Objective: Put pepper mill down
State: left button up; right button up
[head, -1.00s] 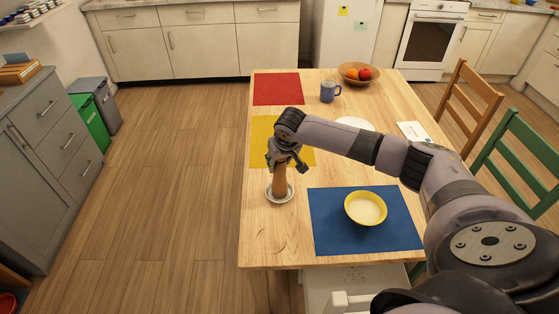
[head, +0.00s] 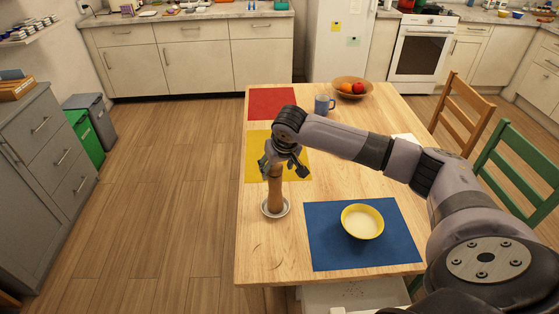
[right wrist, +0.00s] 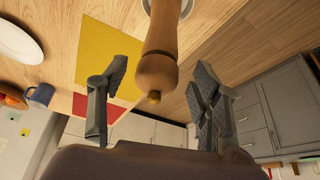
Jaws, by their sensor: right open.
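The wooden pepper mill (head: 275,194) stands upright on a small white dish (head: 286,212) near the left edge of the table. My right gripper (head: 283,168) is at the mill's top. In the right wrist view the gripper's fingers (right wrist: 160,76) are spread wide on either side of the mill (right wrist: 157,60), with a gap on both sides. The mill's rounded knob points back toward the palm. The dish shows partly at the top edge there. My left gripper is not in view.
On the wooden table (head: 270,240) are a blue mat (head: 325,252) with a yellow bowl (head: 362,221), a yellow mat (head: 256,160), a red mat (head: 270,103), a blue mug (head: 323,105) and a fruit bowl (head: 350,90). Chairs stand at right. The table's front left corner is clear.

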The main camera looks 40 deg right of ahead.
jog(key=v, duration=0.6)
jog(key=shift+s, duration=0.15)
dwell(0.3)
